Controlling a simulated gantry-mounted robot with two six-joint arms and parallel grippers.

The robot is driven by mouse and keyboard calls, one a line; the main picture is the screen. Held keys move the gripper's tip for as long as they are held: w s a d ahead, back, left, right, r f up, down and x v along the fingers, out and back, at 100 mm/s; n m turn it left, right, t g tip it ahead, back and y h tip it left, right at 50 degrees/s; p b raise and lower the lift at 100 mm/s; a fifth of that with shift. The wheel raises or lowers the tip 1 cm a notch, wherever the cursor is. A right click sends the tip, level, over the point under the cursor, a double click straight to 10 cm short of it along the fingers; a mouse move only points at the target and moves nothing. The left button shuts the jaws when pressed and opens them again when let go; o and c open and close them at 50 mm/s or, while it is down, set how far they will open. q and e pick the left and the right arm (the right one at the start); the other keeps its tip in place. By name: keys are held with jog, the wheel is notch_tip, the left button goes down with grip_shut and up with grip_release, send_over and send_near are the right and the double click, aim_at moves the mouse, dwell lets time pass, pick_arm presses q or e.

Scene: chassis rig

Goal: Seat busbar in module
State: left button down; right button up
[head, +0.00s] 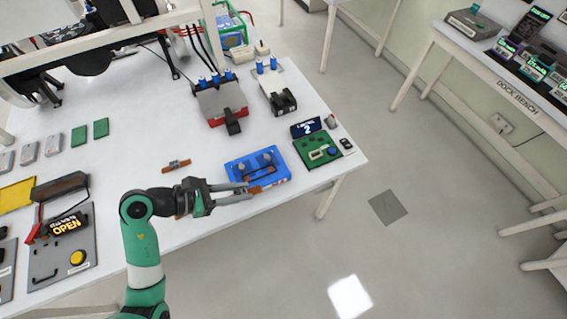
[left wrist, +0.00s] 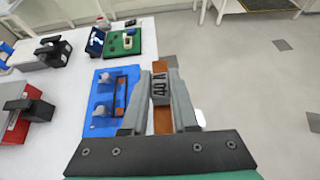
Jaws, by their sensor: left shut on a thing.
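My left gripper (head: 250,191) is shut on a copper busbar with a dark block marked "40 A" (left wrist: 160,88). The busbar (left wrist: 163,122) is clamped between the two grey fingers in the left wrist view. The module also shows left of the fingers in the left wrist view (left wrist: 90,129). My right gripper is not in view.
Another small copper piece (head: 177,165) lies on the white table left of the module. A green board (head: 317,155) is just right of the module. A red-and-grey unit (head: 222,102) and a white-and-black unit (head: 275,92) stand behind. Open floor lies past the table edge.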

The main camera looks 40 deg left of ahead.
pick_arm(q)
jog(key=shift+s+a, duration=0.35)
jog(key=shift+a, duration=0.2)
jog(key=shift+s+a, duration=0.35)
jog(key=shift+a, duration=0.2)
jog(key=b, duration=0.6)
send_over(259, 174)
jog(key=f, duration=0.9)
jog(key=shift+s+d+f, duration=0.1)
jog(key=shift+s, duration=0.25)
jog(key=shift+w+f, duration=0.1)
jog(key=shift+w, duration=0.1)
jog(key=shift+w+f, duration=0.15)
jog(key=shift+f, duration=0.2)
jog(key=shift+f+b, duration=0.65)
jog(key=shift+f, duration=0.8)
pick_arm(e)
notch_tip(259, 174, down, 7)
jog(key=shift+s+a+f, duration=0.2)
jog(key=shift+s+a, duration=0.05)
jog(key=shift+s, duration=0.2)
pick_arm(q)
jog(key=shift+w+f, duration=0.1)
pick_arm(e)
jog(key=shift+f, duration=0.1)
